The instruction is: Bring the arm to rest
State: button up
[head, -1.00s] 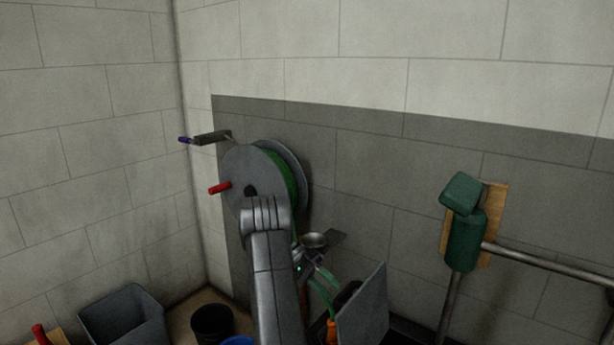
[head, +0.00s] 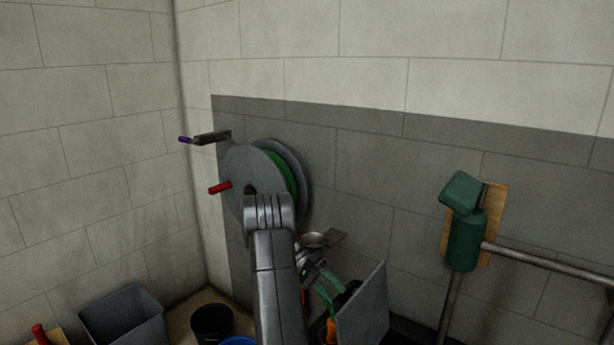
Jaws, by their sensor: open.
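My arm rises from the bottom middle of the head view in front of the wall. My gripper (head: 325,284) shows partly to the right of the arm link, low in the picture, beside a grey upright panel (head: 364,308). Its green fingers look apart, and I see nothing held between them. Part of the wrist is hidden behind the arm link.
A hose reel (head: 245,172) with a red handle (head: 220,188) is on the wall behind my arm. A small metal dish (head: 313,240) is near my wrist. A grey bin (head: 123,318), black bucket (head: 212,322) and blue bucket (head: 238,341) stand lower left.

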aim_at(343, 295)
jog(key=p+v, duration=0.9)
jog(key=v, duration=0.2)
jog(key=b+x, duration=0.9)
jog(key=x, duration=0.4)
jog(key=shift+s+d+f, duration=0.15)
jog(key=shift+s+d, duration=0.05)
jog(key=shift+d, duration=0.1)
jog(key=shift+s+d+r+t+y, duration=0.3)
jog(key=shift+s+d, duration=0.1)
jog(key=shift+d, duration=0.15)
jog(key=shift+r, duration=0.15)
